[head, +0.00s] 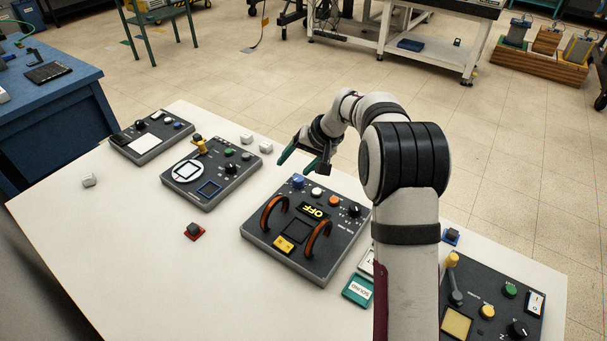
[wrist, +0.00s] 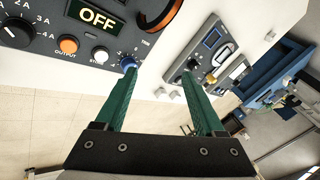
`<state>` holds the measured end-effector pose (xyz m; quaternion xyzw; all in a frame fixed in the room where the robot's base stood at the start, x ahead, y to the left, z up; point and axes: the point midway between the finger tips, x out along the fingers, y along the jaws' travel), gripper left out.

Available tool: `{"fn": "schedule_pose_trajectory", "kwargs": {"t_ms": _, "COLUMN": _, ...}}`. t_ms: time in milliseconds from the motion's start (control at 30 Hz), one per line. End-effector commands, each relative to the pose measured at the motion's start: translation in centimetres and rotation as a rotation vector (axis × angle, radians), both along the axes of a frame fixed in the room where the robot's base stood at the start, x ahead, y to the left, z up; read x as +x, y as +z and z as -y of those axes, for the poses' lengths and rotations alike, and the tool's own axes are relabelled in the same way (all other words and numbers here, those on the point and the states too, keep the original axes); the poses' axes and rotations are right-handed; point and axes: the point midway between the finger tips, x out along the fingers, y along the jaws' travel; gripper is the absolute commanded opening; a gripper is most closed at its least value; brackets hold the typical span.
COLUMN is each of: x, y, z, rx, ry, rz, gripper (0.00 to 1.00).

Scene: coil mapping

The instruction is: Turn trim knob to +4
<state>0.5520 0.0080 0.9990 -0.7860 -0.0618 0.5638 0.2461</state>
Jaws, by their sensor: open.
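My gripper (head: 300,165) is open and empty, above the far edge of the middle panel (head: 258,243). A blue knob (head: 297,181) with small markings around it stands at that panel's far left corner. In the wrist view the blue knob (wrist: 128,63) shows by the tip of the left green finger, outside the gap between the fingers; I cannot tell whether they touch. A black knob (head: 354,211) with a marked scale is at the panel's right; it also shows in the wrist view (wrist: 15,33).
The middle panel carries two orange-brown arched handles (head: 318,240), white and orange buttons, and an OFF display (head: 313,211). Other panels stand to the left (head: 212,181) and right (head: 490,300). Small white blocks (head: 266,147) lie beyond. The white table's front left (head: 110,240) is mostly clear.

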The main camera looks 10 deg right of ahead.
Motion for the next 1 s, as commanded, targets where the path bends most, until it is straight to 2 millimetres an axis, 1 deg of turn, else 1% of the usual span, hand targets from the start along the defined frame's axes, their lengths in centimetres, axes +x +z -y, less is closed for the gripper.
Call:
{"fn": "schedule_pose_trajectory", "kwargs": {"t_ms": 33, "x": 0.5, "y": 0.7, "z": 0.6, "rx": -0.147, "ry": 0.139, "rz": 0.049, "gripper": 0.71}}
{"fn": "schedule_pose_trajectory", "kwargs": {"t_ms": 100, "x": 1.2, "y": 1.6, "z": 1.8, "rx": -0.32, "ry": 0.293, "rz": 0.096, "gripper": 0.71}}
{"fn": "schedule_pose_trajectory", "kwargs": {"t_ms": 200, "x": 1.8, "y": 2.4, "z": 2.9, "rx": -0.452, "ry": 0.403, "rz": 0.125, "gripper": 0.71}}
{"fn": "schedule_pose_trajectory", "kwargs": {"t_ms": 267, "x": 2.0, "y": 2.1, "z": 3.1, "rx": -0.478, "ry": 0.425, "rz": 0.128, "gripper": 0.71}}
{"fn": "schedule_pose_trajectory", "kwargs": {"t_ms": 367, "x": 2.7, "y": 0.2, "z": 2.9, "rx": -0.478, "ry": 0.426, "rz": 0.125, "gripper": 0.71}}
{"fn": "schedule_pose_trajectory", "kwargs": {"t_ms": 600, "x": 5.3, "y": -6.6, "z": 2.2, "rx": -0.475, "ry": 0.422, "rz": 0.124, "gripper": 0.71}}
{"fn": "schedule_pose_trajectory", "kwargs": {"t_ms": 700, "x": 6.3, "y": -9.0, "z": 2.0, "rx": -0.476, "ry": 0.421, "rz": 0.125, "gripper": 0.71}}
{"fn": "schedule_pose_trajectory", "kwargs": {"t_ms": 800, "x": 7.0, "y": -10.6, "z": 1.8, "rx": -0.475, "ry": 0.422, "rz": 0.125, "gripper": 0.71}}
{"fn": "schedule_pose_trajectory", "kwargs": {"t_ms": 900, "x": 7.4, "y": -11.6, "z": 1.7, "rx": -0.475, "ry": 0.421, "rz": 0.126, "gripper": 0.71}}
{"fn": "schedule_pose_trajectory", "kwargs": {"t_ms": 1000, "x": 7.6, "y": -12.0, "z": 1.7, "rx": -0.475, "ry": 0.42, "rz": 0.125, "gripper": 0.71}}
